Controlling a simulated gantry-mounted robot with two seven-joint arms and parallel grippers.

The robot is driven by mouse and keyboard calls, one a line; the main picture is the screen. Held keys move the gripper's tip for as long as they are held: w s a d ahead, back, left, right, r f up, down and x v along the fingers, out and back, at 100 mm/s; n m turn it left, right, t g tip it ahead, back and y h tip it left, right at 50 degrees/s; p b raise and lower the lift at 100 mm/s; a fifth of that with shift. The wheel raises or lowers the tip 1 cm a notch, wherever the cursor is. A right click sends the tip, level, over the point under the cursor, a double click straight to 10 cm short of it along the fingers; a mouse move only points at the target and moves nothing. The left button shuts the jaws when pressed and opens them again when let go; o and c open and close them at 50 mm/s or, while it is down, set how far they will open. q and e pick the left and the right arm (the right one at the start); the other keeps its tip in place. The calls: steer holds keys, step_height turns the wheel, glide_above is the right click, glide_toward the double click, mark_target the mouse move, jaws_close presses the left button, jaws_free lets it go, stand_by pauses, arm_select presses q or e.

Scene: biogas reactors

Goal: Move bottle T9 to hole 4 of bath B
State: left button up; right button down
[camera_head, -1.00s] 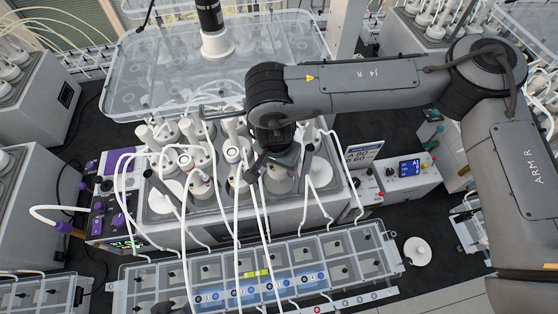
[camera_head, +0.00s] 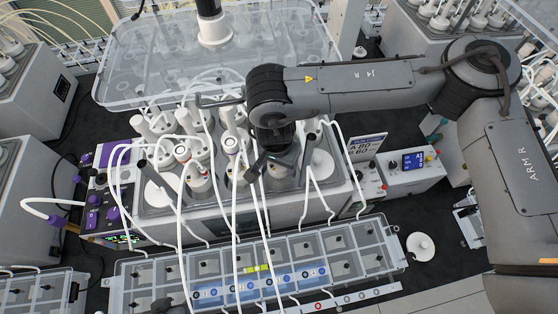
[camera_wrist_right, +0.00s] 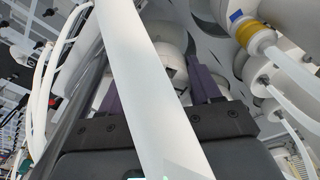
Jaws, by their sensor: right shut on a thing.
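My right gripper (camera_head: 268,160) is over the right part of the middle bath (camera_head: 275,213), pointing down. In the right wrist view its purple fingers (camera_wrist_right: 160,88) are shut on a white bottle neck (camera_wrist_right: 172,62), partly hidden by a white tube. In the head view a pale bottle (camera_head: 280,176) shows just under the gripper, among the other bottles. I cannot read its label, so I cannot tell whether it is T9. Hole numbers and the bath letter are not readable.
White tubes (camera_head: 237,215) hang across the bath and in front of the gripper. A clear lid (camera_head: 130,80) is raised behind the bath. A compartmented rack (camera_head: 345,268) lies in front. A white disc with a knob (camera_head: 420,246) lies on the dark bench. A control box (camera_head: 408,178) stands right.

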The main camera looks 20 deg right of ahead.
arm_select(q)
steer(key=shift+d, duration=0.2)
arm_select(e)
steer(key=shift+c, duration=0.8)
jaws_free()
arm_select(q)
steer(key=shift+a, duration=0.15)
arm_select(e)
steer(key=r, duration=0.9)
steer(key=shift+s+a+r, duration=0.25)
steer(key=shift+s+a, duration=0.1)
steer(key=shift+a, duration=0.05)
steer(key=shift+s+r, duration=0.1)
steer(key=shift+r, duration=0.55)
